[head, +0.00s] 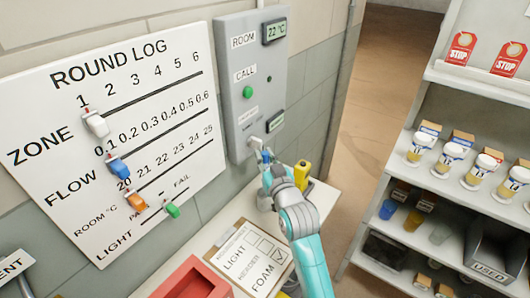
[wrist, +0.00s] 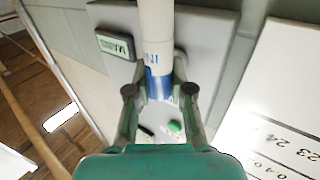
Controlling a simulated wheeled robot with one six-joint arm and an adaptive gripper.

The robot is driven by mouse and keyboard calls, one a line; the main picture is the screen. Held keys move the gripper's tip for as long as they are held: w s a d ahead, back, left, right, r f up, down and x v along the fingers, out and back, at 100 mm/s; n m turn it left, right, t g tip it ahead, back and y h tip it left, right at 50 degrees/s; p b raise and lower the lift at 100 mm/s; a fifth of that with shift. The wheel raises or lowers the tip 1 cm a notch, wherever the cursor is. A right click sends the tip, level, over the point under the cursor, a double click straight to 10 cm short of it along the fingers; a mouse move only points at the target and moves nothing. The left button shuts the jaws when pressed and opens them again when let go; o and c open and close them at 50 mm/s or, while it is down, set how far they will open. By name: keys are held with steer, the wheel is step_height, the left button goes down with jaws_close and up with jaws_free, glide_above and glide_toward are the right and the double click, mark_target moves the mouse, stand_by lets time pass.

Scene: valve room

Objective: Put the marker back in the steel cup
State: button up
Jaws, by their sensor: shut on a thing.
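My gripper (wrist: 159,88) is shut on a white cylinder with a blue band, which looks like the marker (wrist: 157,30). The marker stands out lengthwise from between the fingers to the top edge of the wrist view. In the head view my gripper (head: 267,160) is in front of the lower part of the grey wall panel, above the white ledge. The marker is too small and too covered there to make out clearly. I cannot make out a steel cup in either view; my arm covers part of the ledge.
The grey panel (head: 236,92) with a green button is close behind my gripper. A yellow object (head: 302,172) stands on the ledge beside my gripper. A clipboard (head: 232,250) and red tray (head: 192,283) lie nearer. The round log board (head: 60,105) hangs left; stocked shelves (head: 466,88) stand right.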

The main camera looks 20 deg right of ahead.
steer(key=shift+f, duration=3.4)
steer(key=o, duration=0.9)
steer(key=shift+o, duration=0.2)
steer(key=s, duration=1.2)
steer(key=shift+d, duration=0.15)
